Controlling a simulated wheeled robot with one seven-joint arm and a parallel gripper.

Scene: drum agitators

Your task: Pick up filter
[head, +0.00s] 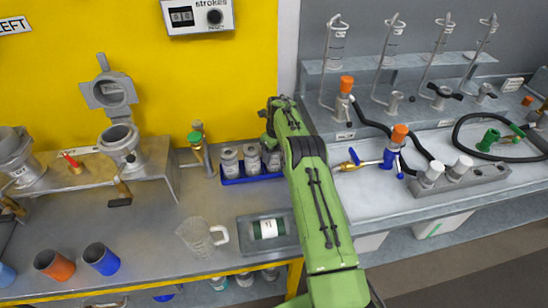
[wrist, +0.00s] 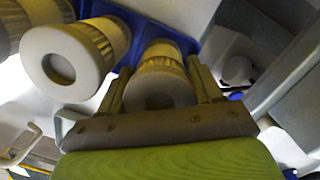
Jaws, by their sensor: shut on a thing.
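Several ribbed, light-capped filter cylinders (head: 229,161) stand in a row in a blue rack (head: 235,181) at the back of the bench, beside my arm. In the wrist view, my gripper (wrist: 160,88) is shut on one filter cylinder (wrist: 160,66), with one finger on each side of it. The held cylinder is still at the blue rack (wrist: 190,40); I cannot tell whether it has lifted. Another cylinder (wrist: 68,62) is close on the left, apart from the fingers. In the head view, my green arm covers the rack's right end and the fingers are hidden.
A grey tray (head: 245,241) with a dark green labelled roll (head: 268,229) and a clear jug (head: 200,237) stand in front of the rack. A brass valve with a green knob (head: 195,138) stands to its left. Hoses and fittings crowd the right bench.

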